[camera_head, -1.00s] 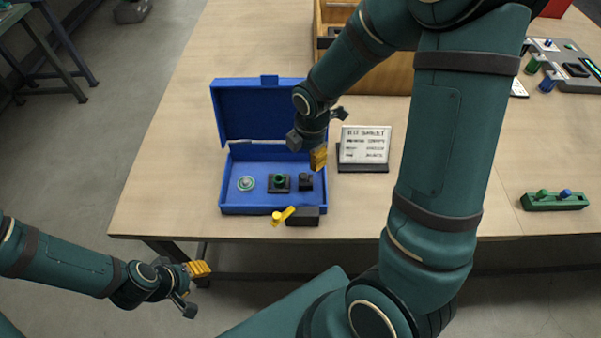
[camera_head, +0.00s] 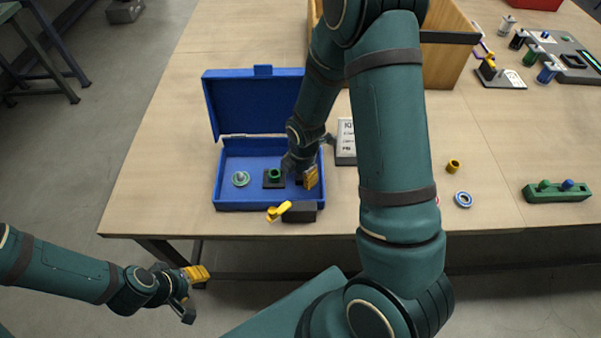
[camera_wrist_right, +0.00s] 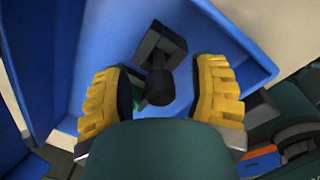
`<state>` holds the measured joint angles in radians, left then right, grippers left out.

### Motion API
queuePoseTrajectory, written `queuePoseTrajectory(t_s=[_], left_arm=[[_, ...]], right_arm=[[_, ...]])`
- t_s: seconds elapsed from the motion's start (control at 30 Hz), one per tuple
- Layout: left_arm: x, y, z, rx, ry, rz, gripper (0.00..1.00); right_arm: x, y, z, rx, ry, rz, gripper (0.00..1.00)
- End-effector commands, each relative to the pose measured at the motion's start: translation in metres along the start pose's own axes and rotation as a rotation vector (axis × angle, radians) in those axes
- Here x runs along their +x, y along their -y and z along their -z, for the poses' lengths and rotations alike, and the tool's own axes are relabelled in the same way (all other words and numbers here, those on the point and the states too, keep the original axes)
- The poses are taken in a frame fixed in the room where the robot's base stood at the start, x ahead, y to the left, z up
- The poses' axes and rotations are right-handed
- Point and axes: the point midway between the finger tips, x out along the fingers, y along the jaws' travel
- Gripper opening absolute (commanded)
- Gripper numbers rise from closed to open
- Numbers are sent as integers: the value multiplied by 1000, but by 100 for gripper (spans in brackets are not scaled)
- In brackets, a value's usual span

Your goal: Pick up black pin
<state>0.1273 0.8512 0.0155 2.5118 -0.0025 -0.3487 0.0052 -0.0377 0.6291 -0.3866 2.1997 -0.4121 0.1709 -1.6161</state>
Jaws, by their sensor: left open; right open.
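A black pin (camera_wrist_right: 158,84) with a round end stands at a dark grey block (camera_wrist_right: 160,45) inside the blue case (camera_head: 232,205). In the head view, my right gripper mostly hides the pin and its block. My right gripper (camera_head: 300,176) is low over the right side of the case. In the right wrist view, its open yellow fingers (camera_wrist_right: 160,95) are on either side of the pin, with gaps visible. My left gripper (camera_head: 193,292) is open and empty, off the table's front left edge.
The case also holds a clear round part (camera_head: 240,179) and a green ring on a dark base (camera_head: 274,175). A black block (camera_head: 300,212) with a yellow lever (camera_head: 278,211) is at its front. Several coloured pegs stand at back right, including a black one (camera_head: 517,39).

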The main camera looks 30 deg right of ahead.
Motion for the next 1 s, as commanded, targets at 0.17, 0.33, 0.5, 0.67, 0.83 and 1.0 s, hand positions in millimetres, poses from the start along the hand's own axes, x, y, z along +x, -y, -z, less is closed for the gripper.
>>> queuePoseTrajectory(t_s=[0.17, 0.33, 0.5, 0.67, 0.83, 1.0], left_arm=[[0, 0, 0, 0, -1, 0, 49], [0, 0, 0, 0, -1, 0, 49], [0, 0, 0, 0, -1, 0, 49], [0, 0, 0, 0, -1, 0, 49], [0, 0, 0, 0, -1, 0, 49], [-6, -2, 0, 0, 1, 0, 49]], right_arm=[[1, 0, 0, 1, 0, -1, 58], [1, 0, 0, 1, 0, -1, 29], [1, 0, 0, 1, 0, -1, 0], [1, 0, 0, 1, 0, -1, 0], [-1, -1, 0, 1, 0, -2, 0], [-21, -4, 0, 2, 0, -5, 0]])
